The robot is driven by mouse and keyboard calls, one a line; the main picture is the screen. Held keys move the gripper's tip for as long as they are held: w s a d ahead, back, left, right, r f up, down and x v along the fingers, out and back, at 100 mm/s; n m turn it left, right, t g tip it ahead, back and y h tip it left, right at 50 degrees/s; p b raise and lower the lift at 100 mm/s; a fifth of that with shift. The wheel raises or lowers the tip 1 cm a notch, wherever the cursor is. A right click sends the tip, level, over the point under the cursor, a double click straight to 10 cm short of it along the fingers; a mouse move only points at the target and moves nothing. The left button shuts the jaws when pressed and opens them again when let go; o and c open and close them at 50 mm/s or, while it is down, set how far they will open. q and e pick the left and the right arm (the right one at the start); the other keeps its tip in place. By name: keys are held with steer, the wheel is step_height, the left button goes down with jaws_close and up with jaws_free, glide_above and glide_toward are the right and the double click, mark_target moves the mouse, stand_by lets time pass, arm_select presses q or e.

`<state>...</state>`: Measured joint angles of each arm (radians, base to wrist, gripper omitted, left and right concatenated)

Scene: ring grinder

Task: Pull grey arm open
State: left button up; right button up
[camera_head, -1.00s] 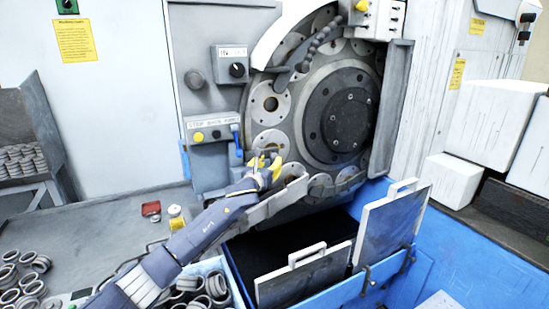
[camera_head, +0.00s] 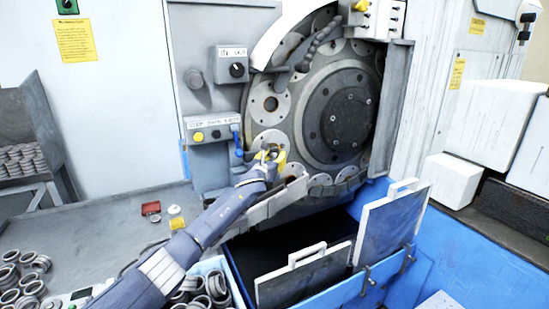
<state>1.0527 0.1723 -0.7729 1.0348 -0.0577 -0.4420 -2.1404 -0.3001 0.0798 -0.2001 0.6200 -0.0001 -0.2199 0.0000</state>
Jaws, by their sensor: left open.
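The grey arm (camera_head: 275,204) is a long light-grey bar. It runs slantwise across the lower front of the round grinding disc, its right end bent up by the disc's lower edge. My left gripper (camera_head: 269,153) has yellow fingertips and is open. It is in front of the disc's lower left, just above the grey arm. I cannot tell whether it touches the arm or disc. My left forearm hides the lower left part of the bar. My right gripper is not in view.
The grinding disc (camera_head: 312,118) has round pockets along its rim. A button panel (camera_head: 208,134) is to its left. Blue bins with upright grey plates (camera_head: 392,228) stand below. Loose metal rings (camera_head: 22,276) lie at lower left. The grey tabletop between is mostly clear.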

arm_select(q)
steer(key=shift+c, duration=0.5)
jaws_close()
steer(key=shift+a+r, duration=0.15)
